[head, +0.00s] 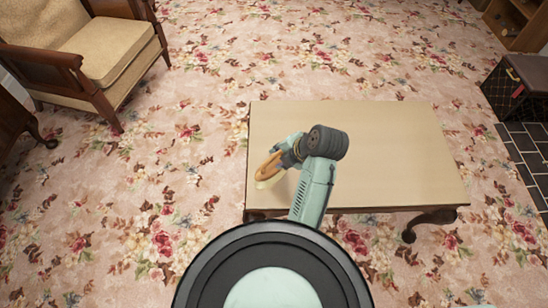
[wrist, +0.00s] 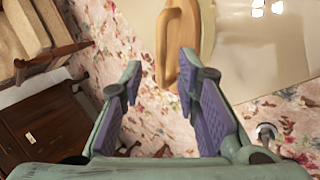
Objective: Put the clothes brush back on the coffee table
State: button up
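The clothes brush (head: 268,168) has an orange-brown wooden back and a pale part along one side. In the head view it shows over the left end of the coffee table (head: 390,145), close to the left edge. In the wrist view the brush (wrist: 178,38) is just beyond my fingertips, nearer the right one. I cannot tell whether it rests flat on the tabletop or touches a finger. My gripper (wrist: 159,68) has its two purple-padded fingers wide apart with floor carpet showing between them. In the head view my gripper (head: 287,156) is beside the brush, partly hidden by my wrist.
The middle and right of the tabletop are bare. A cushioned wooden armchair (head: 105,50) stands at upper left, and a dark wooden piece (head: 15,125) at the left edge. A dark case (head: 520,85) sits at right by black tiles (head: 525,150). Floral carpet surrounds the table.

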jog(key=p+v, duration=0.3)
jog(key=v, duration=0.3)
jog(key=shift+r, duration=0.15)
